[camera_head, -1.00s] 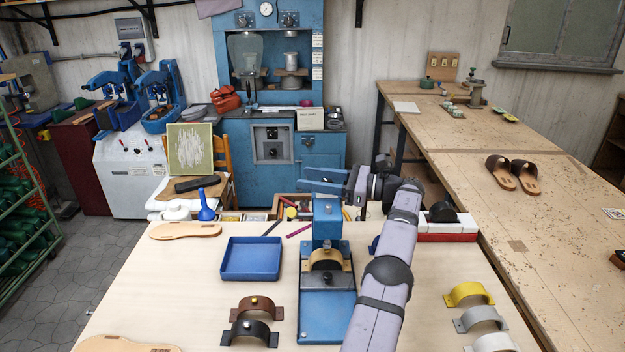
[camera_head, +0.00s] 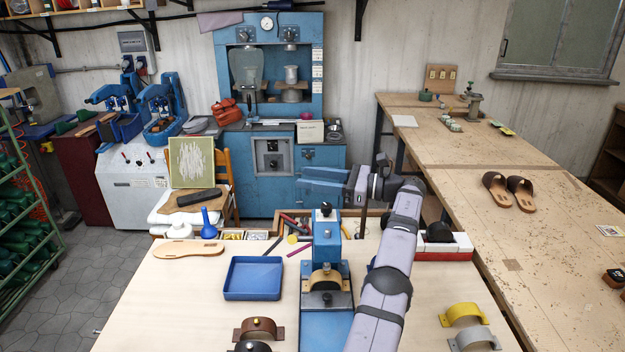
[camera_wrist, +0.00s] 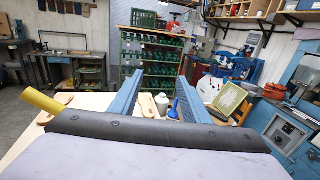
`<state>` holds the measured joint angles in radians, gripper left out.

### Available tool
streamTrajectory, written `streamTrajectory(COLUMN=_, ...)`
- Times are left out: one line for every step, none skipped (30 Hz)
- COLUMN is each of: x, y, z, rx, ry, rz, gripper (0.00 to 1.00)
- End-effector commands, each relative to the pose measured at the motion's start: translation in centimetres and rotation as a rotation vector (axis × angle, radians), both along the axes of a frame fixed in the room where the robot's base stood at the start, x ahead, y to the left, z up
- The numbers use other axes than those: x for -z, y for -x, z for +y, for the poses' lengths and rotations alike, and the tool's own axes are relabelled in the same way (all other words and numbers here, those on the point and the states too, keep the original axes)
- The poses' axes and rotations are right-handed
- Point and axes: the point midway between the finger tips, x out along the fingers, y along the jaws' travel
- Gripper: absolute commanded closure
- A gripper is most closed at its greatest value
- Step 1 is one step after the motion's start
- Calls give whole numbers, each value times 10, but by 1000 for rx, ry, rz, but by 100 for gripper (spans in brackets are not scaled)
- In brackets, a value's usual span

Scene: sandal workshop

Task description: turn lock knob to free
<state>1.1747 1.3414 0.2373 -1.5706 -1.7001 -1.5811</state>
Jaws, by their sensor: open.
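A blue clamp-like fixture (camera_head: 325,250) stands on the table in front of me, with a curved tan piece (camera_head: 326,279) held in it. A small dark knob (camera_head: 326,209) sits at the top of its post, and another dark knob (camera_head: 327,298) shows low on its front. I cannot tell which is the lock knob or its setting. My gripper (camera_head: 303,183) is open, above and behind the post in the head view, with its blue fingers pointing left. The wrist view shows both fingers (camera_wrist: 158,84) spread apart with nothing between them; the fixture is not visible there.
A blue tray (camera_head: 253,292) lies left of the fixture. Brown (camera_head: 259,327) and yellow (camera_head: 466,312) curved pieces lie near the front. A blue funnel (camera_head: 208,223) and a tan sole (camera_head: 188,248) stand and lie at the back left. Bare tabletop shows between.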

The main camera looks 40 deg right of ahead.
Motion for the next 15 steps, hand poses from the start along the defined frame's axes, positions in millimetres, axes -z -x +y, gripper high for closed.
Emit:
streamTrajectory(x=-10, y=0, z=0, rx=0, ry=0, rz=0, gripper=57)
streamTrajectory(x=-12, y=0, z=0, rx=0, ry=0, rz=0, gripper=57)
streamTrajectory(x=-15, y=0, z=0, rx=0, ry=0, rz=0, gripper=57)
streamTrajectory(x=-17, y=0, z=0, rx=0, ry=0, rz=0, gripper=57)
streamTrajectory(x=-18, y=0, z=0, rx=1, ry=0, rz=0, gripper=57)
streamTrajectory(x=-20, y=0, z=0, rx=1, ry=0, rz=0, gripper=57)
streamTrajectory(x=-21, y=0, z=0, rx=1, ry=0, rz=0, gripper=57)
streamTrajectory(x=-22, y=0, z=0, rx=1, ry=1, rz=-1, gripper=57)
streamTrajectory(x=-23, y=0, z=0, rx=1, ry=1, rz=-1, gripper=57)
streamTrajectory(x=-23, y=0, z=0, rx=1, ry=1, rz=-1, gripper=57)
streamTrajectory(x=-24, y=0, z=0, rx=1, ry=1, rz=-1, gripper=57)
streamTrajectory(x=-24, y=0, z=0, rx=1, ry=1, rz=-1, gripper=57)
streamTrajectory(x=-24, y=0, z=0, rx=1, ry=1, rz=-1, gripper=57)
streamTrajectory(x=-24, y=0, z=0, rx=1, ry=1, rz=-1, gripper=57)
streamTrajectory(x=-24, y=0, z=0, rx=1, ry=1, rz=-1, gripper=57)
